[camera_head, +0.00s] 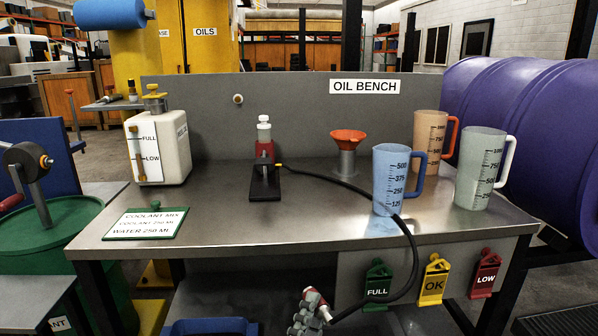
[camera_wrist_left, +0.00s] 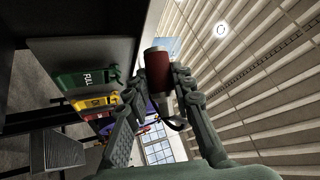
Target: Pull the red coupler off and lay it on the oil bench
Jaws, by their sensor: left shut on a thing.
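My left gripper (camera_head: 311,312) is low in front of the oil bench (camera_head: 262,220), below its top edge. It is shut on the red coupler, which shows as a small red piece (camera_head: 326,313) in the head view. In the left wrist view the red coupler (camera_wrist_left: 158,72) is a dark red cylinder with a pale end, between the fingers (camera_wrist_left: 155,95). A black hose (camera_head: 413,250) runs from the red-and-black device (camera_head: 264,172) across the bench, over the front edge and down to the coupler. The fingers hide part of the coupler. My right gripper is not in view.
A white jug (camera_head: 158,148), a coolant card (camera_head: 146,223), an orange funnel (camera_head: 348,140) and blue (camera_head: 391,180), tan (camera_head: 428,142) and clear (camera_head: 480,170) measuring jugs stand on the bench. Its front middle is clear. FULL (camera_head: 377,284), OK (camera_head: 433,280) and LOW (camera_head: 484,275) tags hang at front right.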

